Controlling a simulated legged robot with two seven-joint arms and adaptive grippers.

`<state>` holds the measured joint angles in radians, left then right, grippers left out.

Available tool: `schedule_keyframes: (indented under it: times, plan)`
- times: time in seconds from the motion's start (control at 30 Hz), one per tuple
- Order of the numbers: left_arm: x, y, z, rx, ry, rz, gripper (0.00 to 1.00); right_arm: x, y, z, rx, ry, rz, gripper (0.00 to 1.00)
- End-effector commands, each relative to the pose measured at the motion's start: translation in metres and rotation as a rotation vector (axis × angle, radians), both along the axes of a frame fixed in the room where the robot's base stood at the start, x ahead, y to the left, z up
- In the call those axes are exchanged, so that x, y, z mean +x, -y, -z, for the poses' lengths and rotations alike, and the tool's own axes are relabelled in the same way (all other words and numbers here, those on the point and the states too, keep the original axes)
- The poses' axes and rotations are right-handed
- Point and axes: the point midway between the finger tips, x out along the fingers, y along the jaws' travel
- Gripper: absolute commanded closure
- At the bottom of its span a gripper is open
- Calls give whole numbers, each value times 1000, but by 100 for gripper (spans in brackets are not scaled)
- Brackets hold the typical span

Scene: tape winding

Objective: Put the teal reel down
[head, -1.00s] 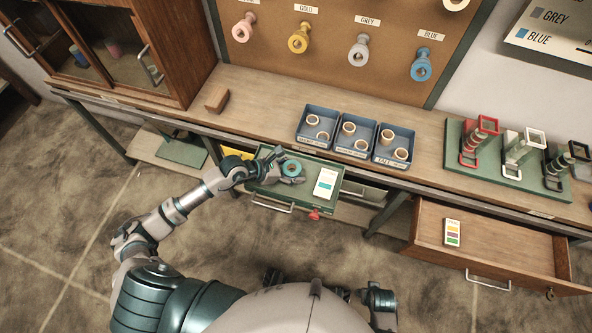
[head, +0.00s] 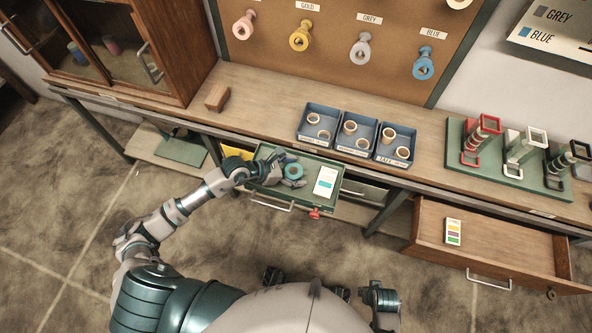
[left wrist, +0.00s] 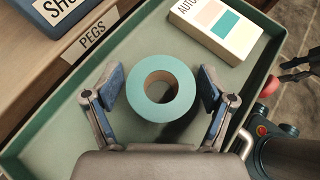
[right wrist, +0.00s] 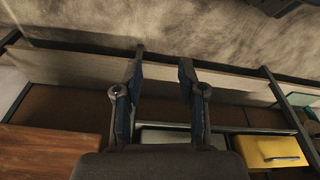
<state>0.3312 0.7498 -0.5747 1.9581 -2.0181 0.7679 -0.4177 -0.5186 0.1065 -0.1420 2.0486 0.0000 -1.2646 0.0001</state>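The teal reel (head: 293,171) lies in the open green drawer tray (head: 325,210), left of a white card box with color swatches (head: 325,182). In the left wrist view the reel (left wrist: 145,92) is a flat ring with a brown core, its hole facing the camera. My left gripper (left wrist: 160,88) is open, one finger on each side of the reel, with a visible gap at both sides. In the head view this gripper (head: 279,167) comes in from the left over the tray. My right gripper (right wrist: 160,75) is open and empty, away from the drawer.
Blue bins with tan rings (head: 352,132) stand on the bench (head: 260,98) behind the drawer. Peg stands on a green board (head: 500,175) are at the right. An open wooden drawer (head: 490,240) holds a color card. A wooden block (head: 217,98) sits at the bench's left.

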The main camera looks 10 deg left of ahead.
Motion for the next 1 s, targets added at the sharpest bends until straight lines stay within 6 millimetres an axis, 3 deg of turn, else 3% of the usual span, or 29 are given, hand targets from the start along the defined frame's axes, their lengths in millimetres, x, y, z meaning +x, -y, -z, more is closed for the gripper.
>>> schedule_keyframes:
  times: [0.57,0.9,1.0]
  plan:
    - [-1,-1,3,2,-6,0,16,2,8,2,-14,2,2,60]
    - [-1,0,-3,3,-5,0,16,4,2,0,-3,13,-1,60]
    - [-1,1,-15,2,-2,0,16,2,3,18,-2,1,-3,60]
